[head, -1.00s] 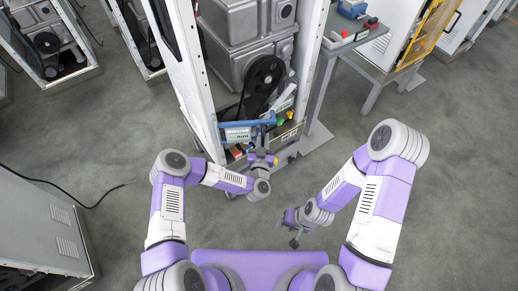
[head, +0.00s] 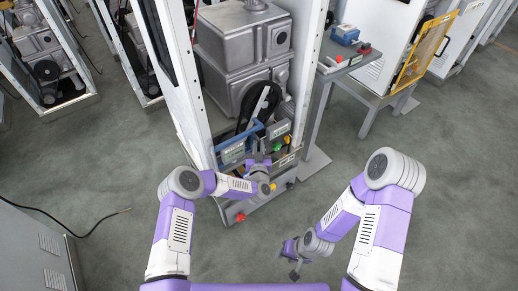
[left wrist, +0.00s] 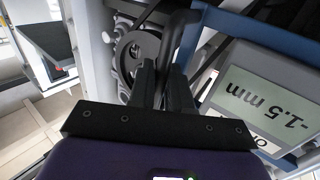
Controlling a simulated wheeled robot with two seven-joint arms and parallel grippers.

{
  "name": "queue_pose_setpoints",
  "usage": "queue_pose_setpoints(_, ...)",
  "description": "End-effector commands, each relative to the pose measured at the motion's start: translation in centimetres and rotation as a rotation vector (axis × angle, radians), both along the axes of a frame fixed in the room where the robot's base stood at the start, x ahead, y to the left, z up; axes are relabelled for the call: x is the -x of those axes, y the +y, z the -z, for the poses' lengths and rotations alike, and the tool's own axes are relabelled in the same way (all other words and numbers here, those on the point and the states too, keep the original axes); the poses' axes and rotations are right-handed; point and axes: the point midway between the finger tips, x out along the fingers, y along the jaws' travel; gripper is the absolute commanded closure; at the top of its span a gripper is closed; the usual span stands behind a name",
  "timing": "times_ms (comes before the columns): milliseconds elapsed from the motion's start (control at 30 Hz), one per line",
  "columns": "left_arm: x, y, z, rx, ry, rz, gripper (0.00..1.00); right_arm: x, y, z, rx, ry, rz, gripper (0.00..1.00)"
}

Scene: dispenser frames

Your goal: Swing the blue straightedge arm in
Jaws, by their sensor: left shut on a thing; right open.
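The blue straightedge arm (head: 232,141) spans the lower opening of the tall cabinet, angled with its right end deeper in, close below the black pulley (head: 246,108). In the left wrist view its blue bar (left wrist: 262,32) crosses the upper right, beside a grey display (left wrist: 262,100) reading "-1.5 mm" upside down. My left gripper (head: 258,160) is at the arm's front side. In the left wrist view my left fingers (left wrist: 166,88) are shut on a dark grip, whose shape is mostly hidden. My right gripper (head: 291,260) is open and empty, low over the floor, apart from the cabinet.
The tall cabinet's white left post (head: 180,85) and right post (head: 310,70) bound the opening. Grey machine housings (head: 245,40) fill its upper part. A red knob (head: 240,217) sits at its base. A small table (head: 345,62) stands to the right. The floor in front is clear.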

Motion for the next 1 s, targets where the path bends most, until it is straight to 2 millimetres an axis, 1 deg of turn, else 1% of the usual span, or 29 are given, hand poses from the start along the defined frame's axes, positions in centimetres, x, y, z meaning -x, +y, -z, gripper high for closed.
queue_pose_setpoints(33, -0.2, 0.0, -0.3, 0.000, -0.006, 0.000, 1.00, 0.0, 0.0, 0.0, 0.000, 0.000, 0.000, 0.57)
queue_pose_setpoints(300, -0.3, 0.1, -0.4, 0.000, -0.008, -0.003, 1.00, 0.0, 0.0, 0.0, 0.000, 0.000, 0.000, 0.57)
queue_pose_setpoints(333, -0.3, 0.1, -0.5, 0.000, -0.008, -0.003, 0.79, 0.0, 0.0, 0.0, 0.000, 0.000, 0.000, 0.57)
queue_pose_setpoints(400, -0.3, 0.1, -0.4, 0.000, -0.008, -0.004, 0.68, 0.0, 0.0, 0.0, 0.000, 0.000, 0.000, 0.57)
queue_pose_setpoints(433, -0.3, 0.1, -0.4, 0.000, -0.007, -0.003, 0.67, 0.0, 0.0, 0.0, 0.000, 0.000, 0.000, 0.57)
queue_pose_setpoints(667, -0.2, 0.1, -0.2, 0.000, -0.004, -0.003, 0.67, 0.0, 0.0, 0.0, 0.000, 0.000, 0.000, 0.57)
queue_pose_setpoints(767, 0.3, 0.1, -0.2, 0.000, -0.003, -0.001, 0.67, 0.0, 0.0, -0.2, 0.000, 0.000, 0.000, 0.57)
queue_pose_setpoints(867, 1.4, 0.0, -0.3, -0.001, -0.002, 0.000, 0.67, 0.0, 0.0, -0.6, 0.000, 0.000, 0.000, 0.57)
queue_pose_setpoints(1000, 3.8, 0.0, -0.4, 0.000, -0.002, 0.001, 0.67, 0.0, 0.0, -1.4, 0.000, 0.000, 0.000, 0.57)
